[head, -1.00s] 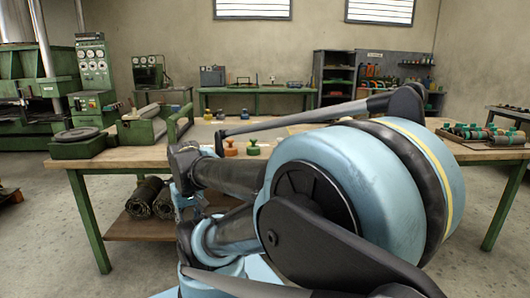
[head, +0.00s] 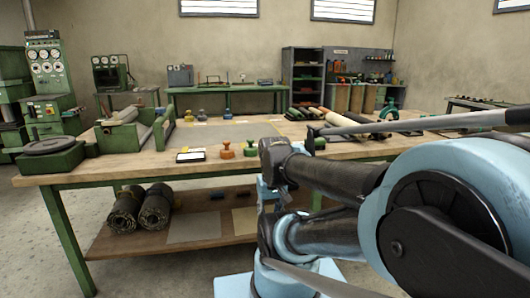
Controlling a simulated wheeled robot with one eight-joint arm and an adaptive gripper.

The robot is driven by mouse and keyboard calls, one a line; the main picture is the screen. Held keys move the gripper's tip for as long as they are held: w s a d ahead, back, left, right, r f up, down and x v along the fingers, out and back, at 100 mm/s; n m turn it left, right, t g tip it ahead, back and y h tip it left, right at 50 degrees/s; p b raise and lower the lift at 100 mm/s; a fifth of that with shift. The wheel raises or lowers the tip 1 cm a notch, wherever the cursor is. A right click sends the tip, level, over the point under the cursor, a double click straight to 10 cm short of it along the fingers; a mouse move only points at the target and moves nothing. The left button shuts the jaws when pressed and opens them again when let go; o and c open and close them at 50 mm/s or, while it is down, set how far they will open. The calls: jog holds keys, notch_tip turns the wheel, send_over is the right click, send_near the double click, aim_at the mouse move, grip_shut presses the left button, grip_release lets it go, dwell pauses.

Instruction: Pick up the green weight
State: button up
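A small green knobbed weight (head: 250,149) stands on the wooden workbench (head: 120,164) near its front edge, just right of an orange weight (head: 227,151). It looks upright, with nothing touching it. My black and blue arm crosses the right half of the head view, and its dark links come close to the right of the green weight. I cannot make out my gripper or its fingers.
A dark-framed card (head: 191,155) lies left of the orange weight. A blue weight (head: 227,114) stands farther back. Green roller equipment (head: 125,131) fills the bench's left. Several sheet rolls (head: 315,113) lie at the back right. Dark rolls (head: 140,209) sit on the lower shelf.

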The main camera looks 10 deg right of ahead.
jog(key=shift+d, duration=0.25)
jog(key=shift+o, duration=0.3)
jog(key=o, duration=0.4)
jog(key=shift+s+r, duration=0.2)
jog(key=o, duration=0.6)
jog(key=shift+w+r, duration=0.25)
jog(key=shift+r, duration=0.35)
jog(key=shift+w+r, duration=0.25)
jog(key=shift+r, duration=0.3)
jog(key=shift+o, duration=0.2)
notch_tip(320, 180, up, 20)
jog(key=n+t+y, duration=0.1)
jog(key=n+y, duration=0.2)
jog(key=n, duration=0.5)
send_over(248, 147)
jog(key=s+d, duration=0.4)
jog(key=s, duration=0.1)
jog(key=shift+m, duration=0.3)
jog(key=x, duration=1.1)
jog(key=shift+w+d+f, duration=0.15)
jog(key=shift+w+f, duration=0.1)
jog(key=shift+w+x, duration=0.2)
jog(key=shift+x, duration=1.1)
jog(key=shift+w+x, duration=0.2)
jog(key=shift+x, duration=1.05)
